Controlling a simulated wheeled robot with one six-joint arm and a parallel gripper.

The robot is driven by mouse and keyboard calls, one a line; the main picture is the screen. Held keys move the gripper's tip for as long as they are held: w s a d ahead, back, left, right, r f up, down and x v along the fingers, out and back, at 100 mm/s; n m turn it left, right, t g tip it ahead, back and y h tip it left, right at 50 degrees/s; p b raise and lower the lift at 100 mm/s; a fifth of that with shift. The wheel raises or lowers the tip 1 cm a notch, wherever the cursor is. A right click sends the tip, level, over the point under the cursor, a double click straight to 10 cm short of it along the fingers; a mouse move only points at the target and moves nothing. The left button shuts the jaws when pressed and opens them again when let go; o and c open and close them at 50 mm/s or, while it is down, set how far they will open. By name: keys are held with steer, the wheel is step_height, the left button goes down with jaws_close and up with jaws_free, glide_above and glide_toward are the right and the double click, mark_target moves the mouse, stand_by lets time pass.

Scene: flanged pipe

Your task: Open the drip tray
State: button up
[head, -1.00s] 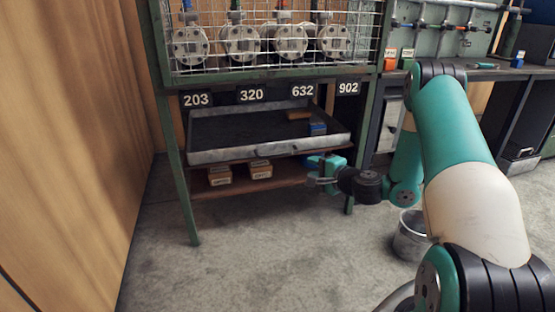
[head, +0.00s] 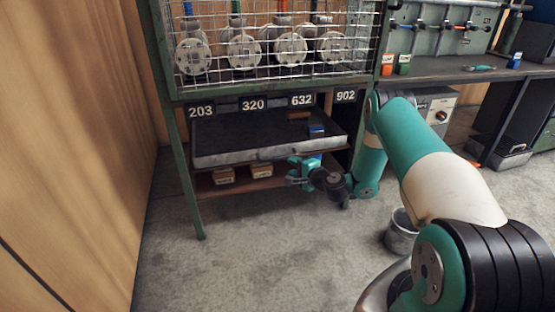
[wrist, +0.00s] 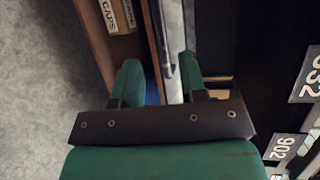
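The drip tray (head: 228,158) is a shallow grey metal tray with a dark inside, set in the green rack under the numbered plates. My gripper (head: 298,171) is at the right part of its front edge. In the wrist view, the green fingers of my gripper (wrist: 159,76) are spread apart. The grey front wall of the tray (wrist: 172,38) runs between them, close to the right finger, with a gap to the left finger. Whether the right finger touches the wall I cannot tell. A blue block (head: 316,130) and a brown block (head: 298,115) lie in the tray.
A brown shelf (head: 240,184) below the tray holds small labelled boxes (head: 261,170). Caged flanged pipes (head: 243,52) are above. A rack leg (head: 182,180) stands at left. A metal bucket (head: 400,233) is on the floor at right. The floor before the rack is clear.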

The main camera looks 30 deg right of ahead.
mark_target(279, 159)
steer(key=b+x, duration=0.3)
steer(key=x, duration=0.6)
steer(key=shift+w, duration=0.15)
jaws_close()
